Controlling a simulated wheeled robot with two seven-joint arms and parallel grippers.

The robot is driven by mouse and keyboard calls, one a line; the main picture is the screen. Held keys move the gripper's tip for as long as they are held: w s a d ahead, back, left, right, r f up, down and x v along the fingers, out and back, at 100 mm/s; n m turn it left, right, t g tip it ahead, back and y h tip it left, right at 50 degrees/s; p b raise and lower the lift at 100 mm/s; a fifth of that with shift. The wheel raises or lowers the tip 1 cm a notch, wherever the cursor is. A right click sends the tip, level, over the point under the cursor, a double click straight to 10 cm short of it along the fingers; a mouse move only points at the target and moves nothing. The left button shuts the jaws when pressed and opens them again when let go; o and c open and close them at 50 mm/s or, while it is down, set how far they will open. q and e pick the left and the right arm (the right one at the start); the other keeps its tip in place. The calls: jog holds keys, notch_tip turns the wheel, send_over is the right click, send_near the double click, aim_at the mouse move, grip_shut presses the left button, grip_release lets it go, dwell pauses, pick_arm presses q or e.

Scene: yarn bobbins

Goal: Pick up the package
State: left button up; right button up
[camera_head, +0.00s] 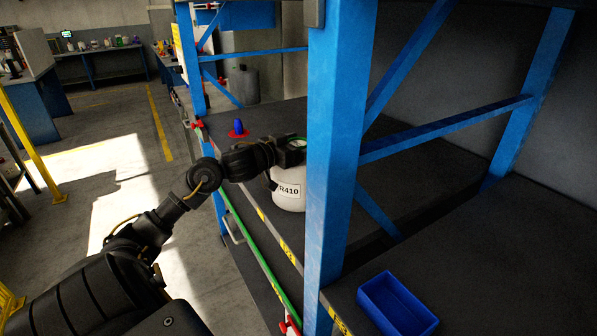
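A white rounded package (289,190) with the label "R410" and a green ring at its top stands on the dark shelf (390,185), left of the blue rack post. My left arm comes in from the lower left, and my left gripper (291,150) is at the top of this package. The arm covers the package's upper left side, and the post hides part of its right side. The fingers are dark and small, so I cannot tell whether they are shut on it. My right gripper is not in view.
A blue cone on a red base (238,128) stands farther back on the shelf. A thick blue post (336,130) rises just right of the package. An empty-looking blue bin (396,304) sits on the near right shelf. The floor at left has free room.

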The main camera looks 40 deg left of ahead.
pick_arm(q)
jog(key=shift+w, duration=0.5)
grip_shut()
jog(key=shift+r, duration=0.2)
